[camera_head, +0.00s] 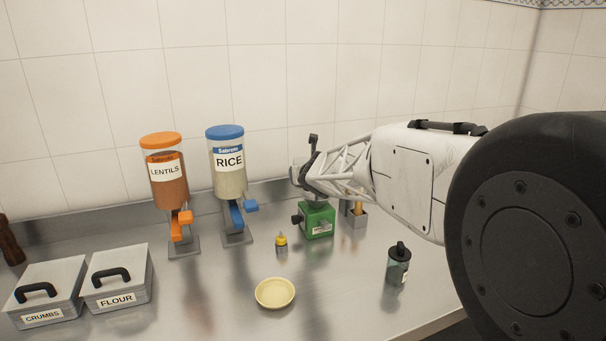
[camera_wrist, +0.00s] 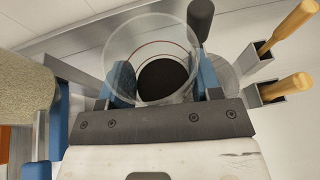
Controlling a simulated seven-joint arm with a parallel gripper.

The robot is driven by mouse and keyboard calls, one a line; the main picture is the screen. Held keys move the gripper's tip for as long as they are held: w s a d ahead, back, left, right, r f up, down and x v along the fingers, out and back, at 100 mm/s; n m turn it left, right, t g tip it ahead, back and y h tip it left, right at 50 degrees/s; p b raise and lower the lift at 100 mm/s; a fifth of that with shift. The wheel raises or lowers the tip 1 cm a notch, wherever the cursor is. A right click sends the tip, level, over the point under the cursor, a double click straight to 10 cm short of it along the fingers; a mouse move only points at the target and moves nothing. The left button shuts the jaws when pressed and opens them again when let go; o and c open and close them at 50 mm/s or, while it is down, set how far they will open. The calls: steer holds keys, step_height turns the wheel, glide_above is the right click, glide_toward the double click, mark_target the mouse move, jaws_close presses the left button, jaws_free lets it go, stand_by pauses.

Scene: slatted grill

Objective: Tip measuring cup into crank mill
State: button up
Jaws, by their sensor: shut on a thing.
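The green crank mill (camera_head: 319,221) stands on the counter under the end of my arm, with its dark crank (camera_head: 314,141) sticking up. In the wrist view, my gripper (camera_wrist: 165,85) has its blue fingers shut on opposite sides of the clear measuring cup (camera_wrist: 150,28). A dark round area shows within the cup's rim; I cannot tell whether it is contents or something seen through the cup. In the head view, my gripper (camera_head: 303,176) is just above the mill, and the cup is too small and covered to make out clearly. The cup's tilt is unclear.
The rice dispenser (camera_head: 229,170) and lentils dispenser (camera_head: 165,182) stand to the left. A holder (camera_head: 356,217) with wooden-handled tools is right of the mill. Crumbs and flour boxes (camera_head: 117,278) are far left.

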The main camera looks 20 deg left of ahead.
steer(key=shift+s+a+f+m+g, duration=0.15)
steer(key=shift+f+m+g, duration=0.1)
steer(key=shift+f, duration=0.35)
steer(key=shift+s+f+m+g, duration=0.15)
steer(key=shift+f+m, duration=0.1)
steer(key=shift+f, duration=0.35)
steer(key=shift+s+a+r+m+g+y, duration=0.1)
steer(key=shift+s+m+g+y, duration=0.1)
steer(key=shift+m+g, duration=0.25)
steer(key=shift+s+a+r+m+g+y, duration=0.1)
steer(key=shift+s+m+g+y, duration=0.1)
steer(key=shift+m+g, duration=0.25)
